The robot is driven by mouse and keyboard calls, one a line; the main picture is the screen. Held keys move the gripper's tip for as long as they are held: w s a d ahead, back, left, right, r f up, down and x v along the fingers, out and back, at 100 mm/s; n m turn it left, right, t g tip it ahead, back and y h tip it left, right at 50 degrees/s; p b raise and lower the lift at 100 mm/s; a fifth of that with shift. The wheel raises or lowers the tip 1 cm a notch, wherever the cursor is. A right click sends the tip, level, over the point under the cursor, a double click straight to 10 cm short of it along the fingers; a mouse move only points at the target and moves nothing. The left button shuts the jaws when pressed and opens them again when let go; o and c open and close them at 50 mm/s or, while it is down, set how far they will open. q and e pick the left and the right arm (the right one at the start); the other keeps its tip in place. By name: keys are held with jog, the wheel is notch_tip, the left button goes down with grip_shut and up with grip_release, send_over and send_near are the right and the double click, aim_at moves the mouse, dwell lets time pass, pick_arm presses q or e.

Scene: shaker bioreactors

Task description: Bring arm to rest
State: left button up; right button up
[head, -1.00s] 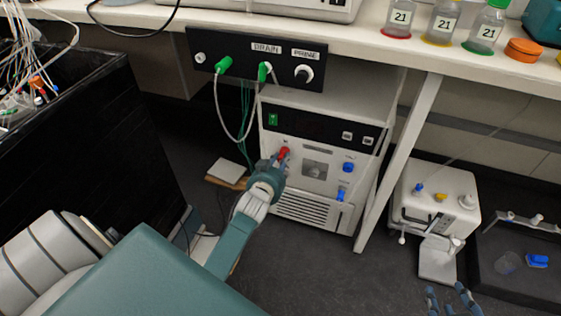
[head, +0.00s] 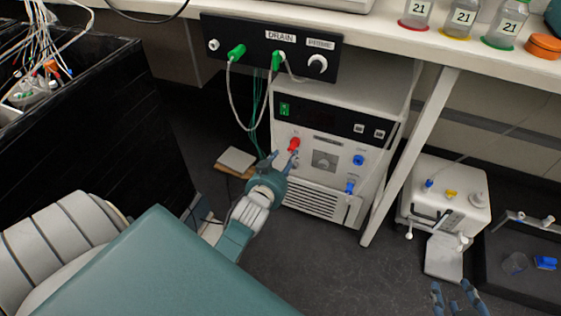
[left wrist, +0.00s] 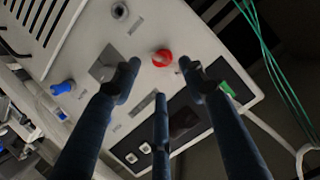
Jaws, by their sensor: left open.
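My left gripper (head: 276,160) is open and empty in front of the white machine (head: 305,203) under the bench. A red connector (head: 293,145) sits on the machine's front panel, just above and beyond the fingertips in the head view. In the left wrist view the red connector (left wrist: 162,58) shows between and beyond the open fingers (left wrist: 160,75), apart from them. My right gripper (head: 458,292) shows only its fingertips at the bottom right edge of the head view, spread apart with nothing visible between them.
A black panel (head: 262,42) with green connectors and hanging tubes is under the bench edge. Blue connectors (head: 358,160) sit on the machine's right side. A white bench leg (head: 412,150), a small white pump unit (head: 445,200) and a black tray (head: 520,270) stand to the right. Dark floor is clear in front.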

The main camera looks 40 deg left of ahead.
pick_arm(q)
jog(key=v, duration=0.5)
